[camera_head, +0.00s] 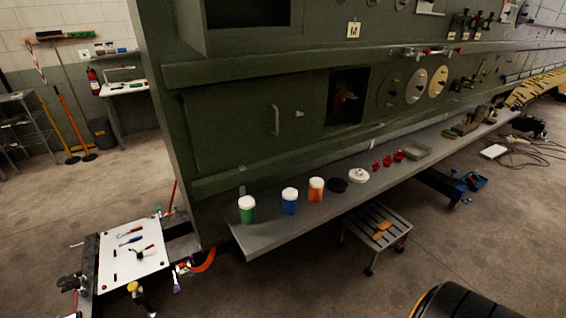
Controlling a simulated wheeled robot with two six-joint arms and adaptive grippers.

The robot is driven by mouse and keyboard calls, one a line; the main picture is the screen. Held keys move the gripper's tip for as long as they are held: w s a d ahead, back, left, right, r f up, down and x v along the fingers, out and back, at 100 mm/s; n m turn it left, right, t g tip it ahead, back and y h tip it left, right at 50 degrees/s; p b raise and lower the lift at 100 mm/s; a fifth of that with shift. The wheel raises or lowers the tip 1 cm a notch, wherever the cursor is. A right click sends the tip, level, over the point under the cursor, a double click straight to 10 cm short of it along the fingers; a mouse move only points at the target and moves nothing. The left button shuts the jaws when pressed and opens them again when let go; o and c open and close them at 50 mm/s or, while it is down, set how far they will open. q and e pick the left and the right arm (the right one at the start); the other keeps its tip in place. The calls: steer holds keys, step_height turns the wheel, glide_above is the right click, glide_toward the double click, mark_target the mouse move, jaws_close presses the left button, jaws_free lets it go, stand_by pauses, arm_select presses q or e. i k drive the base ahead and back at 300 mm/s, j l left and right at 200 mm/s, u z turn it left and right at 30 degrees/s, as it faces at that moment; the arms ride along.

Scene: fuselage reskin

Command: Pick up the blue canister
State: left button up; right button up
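The blue canister (290,201) has a white lid and stands upright on the grey shelf (262,235) along the green fuselage panel. It is between a green canister (247,210) on its left and an orange canister (316,190) on its right, both also white-lidded. There are visible gaps between the canisters, and nothing covers the blue one. Neither of my grippers can be made out in this view.
A black disc (337,185), a white-lidded container (358,175), small red items (387,161) and a grey tray (416,150) sit farther along the shelf. A step stool (376,231) stands below. A white tool board (131,252) is at lower left.

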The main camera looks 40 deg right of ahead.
mark_target(289, 196)
steer(key=k+z, duration=0.1)
steer(key=z, duration=1.05)
steer(key=j+z, duration=0.1)
steer(key=j, duration=0.2)
steer(key=i, duration=0.05)
